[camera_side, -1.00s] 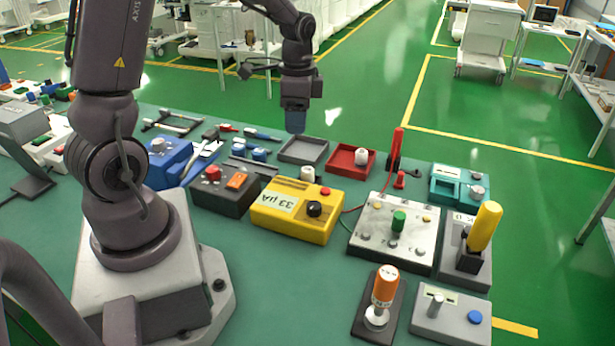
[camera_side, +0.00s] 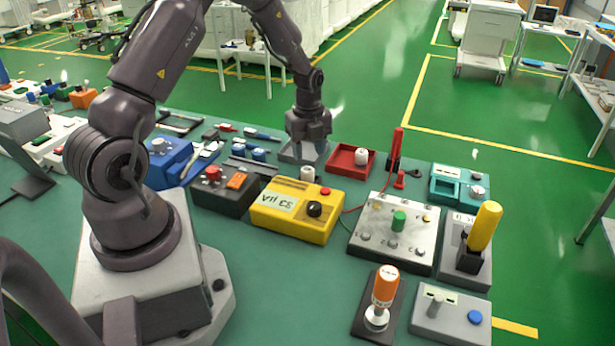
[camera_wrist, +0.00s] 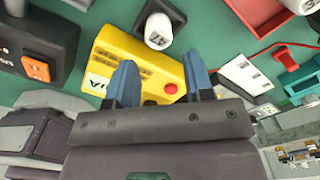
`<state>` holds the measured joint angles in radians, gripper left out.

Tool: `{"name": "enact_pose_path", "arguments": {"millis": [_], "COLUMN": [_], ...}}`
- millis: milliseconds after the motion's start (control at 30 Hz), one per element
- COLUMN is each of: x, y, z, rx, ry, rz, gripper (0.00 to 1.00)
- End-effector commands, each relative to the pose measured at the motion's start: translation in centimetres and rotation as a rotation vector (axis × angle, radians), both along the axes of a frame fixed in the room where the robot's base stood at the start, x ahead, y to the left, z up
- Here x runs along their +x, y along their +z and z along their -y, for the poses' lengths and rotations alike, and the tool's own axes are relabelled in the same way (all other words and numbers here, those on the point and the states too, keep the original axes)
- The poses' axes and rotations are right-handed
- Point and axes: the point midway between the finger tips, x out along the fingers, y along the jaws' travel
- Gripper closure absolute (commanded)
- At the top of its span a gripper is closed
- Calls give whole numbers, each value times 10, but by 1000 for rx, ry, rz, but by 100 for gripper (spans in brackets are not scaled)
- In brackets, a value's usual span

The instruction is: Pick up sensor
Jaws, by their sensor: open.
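I cannot tell for certain which thing is the sensor. A short white cylinder (camera_side: 307,174) stands upright behind the yellow meter box (camera_side: 298,209). In the wrist view this white cylinder (camera_wrist: 158,32) shows dark lettering and lies a little beyond my fingertips, between them. A second white cylinder (camera_side: 361,157) stands in the red tray (camera_side: 348,170). My gripper (camera_side: 308,149) points down over the grey tray (camera_side: 291,157) and hides part of it. In the wrist view the blue fingers of my gripper (camera_wrist: 160,63) are apart with nothing between them.
A dark box with a red knob and orange switch (camera_side: 225,191) is left of the yellow box. A light panel with a green knob (camera_side: 391,240) and a teal device (camera_side: 459,184) are to the right. Blue parts and tools crowd the left. Green bench shows at the front.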

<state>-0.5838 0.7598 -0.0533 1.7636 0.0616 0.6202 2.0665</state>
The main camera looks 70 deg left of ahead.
Motion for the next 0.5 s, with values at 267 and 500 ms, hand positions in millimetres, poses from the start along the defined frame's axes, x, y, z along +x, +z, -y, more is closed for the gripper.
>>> {"name": "enact_pose_path", "arguments": {"millis": [267, 500], "x": [-1, -2], "y": [-24, -58], "z": [0, 0], "rx": [0, 1], "ry": [-1, 1], "rz": [-4, -1], "gripper": [52, 52]}}
